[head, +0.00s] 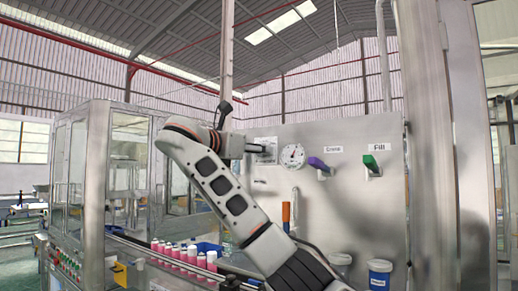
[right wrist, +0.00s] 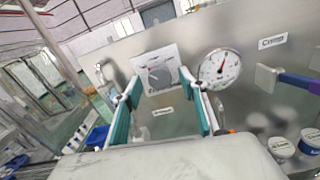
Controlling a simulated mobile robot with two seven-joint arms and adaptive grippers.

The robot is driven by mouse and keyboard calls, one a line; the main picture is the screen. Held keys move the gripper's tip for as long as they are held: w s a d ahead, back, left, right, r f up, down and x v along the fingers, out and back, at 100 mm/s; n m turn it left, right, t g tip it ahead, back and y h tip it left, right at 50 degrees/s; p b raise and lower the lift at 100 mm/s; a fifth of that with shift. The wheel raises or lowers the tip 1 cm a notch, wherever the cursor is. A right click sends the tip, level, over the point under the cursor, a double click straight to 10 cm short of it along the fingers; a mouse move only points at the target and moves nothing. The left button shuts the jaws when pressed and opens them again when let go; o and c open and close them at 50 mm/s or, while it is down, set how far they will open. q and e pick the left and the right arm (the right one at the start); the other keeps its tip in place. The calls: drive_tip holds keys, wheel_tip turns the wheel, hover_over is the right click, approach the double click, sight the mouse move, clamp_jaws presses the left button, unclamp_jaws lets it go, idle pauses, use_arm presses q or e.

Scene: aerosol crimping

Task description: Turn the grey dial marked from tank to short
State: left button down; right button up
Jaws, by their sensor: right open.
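The grey dial (right wrist: 158,77) sits on a pale square plate (right wrist: 145,60) on the metal panel. Its markings are too small to read, and I cannot tell which mark it points to. In the right wrist view my right gripper (right wrist: 160,85) is open, with its teal-padded fingers on either side of the dial, apart from each other. I cannot tell whether they touch it. In the head view my right gripper (head: 258,148) is in front of the plate (head: 267,158) and hides most of the dial. My left gripper is not in view.
A round gauge (head: 293,155) is just right of the dial plate. Further right are a purple lever (head: 318,163) and a green lever (head: 371,162). An orange handle (head: 286,212) is below. Pink bottles (head: 183,256) and a blue-labelled tub (head: 380,274) stand low down.

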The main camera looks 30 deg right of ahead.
drive_tip(key=shift+x, duration=0.85)
drive_tip(key=shift+a, duration=0.1)
drive_tip(key=c, duration=1.1)
